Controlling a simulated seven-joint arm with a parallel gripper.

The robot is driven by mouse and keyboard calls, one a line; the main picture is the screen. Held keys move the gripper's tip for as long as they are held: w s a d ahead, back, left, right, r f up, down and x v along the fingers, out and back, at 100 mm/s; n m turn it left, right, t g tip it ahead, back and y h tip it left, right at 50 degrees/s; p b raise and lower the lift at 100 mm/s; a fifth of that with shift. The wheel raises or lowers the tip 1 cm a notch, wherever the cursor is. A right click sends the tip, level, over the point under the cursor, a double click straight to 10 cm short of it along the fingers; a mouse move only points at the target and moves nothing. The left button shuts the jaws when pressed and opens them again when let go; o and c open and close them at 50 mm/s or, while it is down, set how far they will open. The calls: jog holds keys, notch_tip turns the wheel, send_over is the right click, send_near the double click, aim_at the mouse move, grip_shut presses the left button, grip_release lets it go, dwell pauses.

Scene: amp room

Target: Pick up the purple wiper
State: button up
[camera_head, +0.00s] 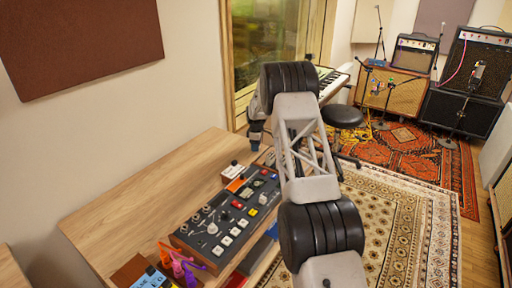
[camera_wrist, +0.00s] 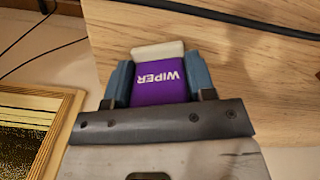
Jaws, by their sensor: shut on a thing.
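The purple wiper (camera_wrist: 158,88) shows in the wrist view, with white "WIPER" lettering and a pale end strip at its far edge. My gripper (camera_wrist: 158,66) has its two blue-grey fingers on either side of the wiper and is shut on it. The near end of the wiper is hidden behind the gripper body. A wooden surface lies beyond it; I cannot tell whether the wiper touches it.
The wooden desk (camera_head: 150,190) holds a control panel (camera_head: 228,220) with knobs and buttons. Colourful small items (camera_head: 180,265) stand at its near end. A black stool (camera_head: 343,116) and a keyboard (camera_head: 329,83) are behind my arm. A dark cable (camera_wrist: 250,20) crosses the wooden surface.

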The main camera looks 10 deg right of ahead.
jog(key=shift+r, duration=4.8)
jog(key=o, duration=0.4)
jog(key=shift+c, duration=1.1)
jog(key=shift+s+r, duration=0.1)
jog(key=shift+s, duration=0.05)
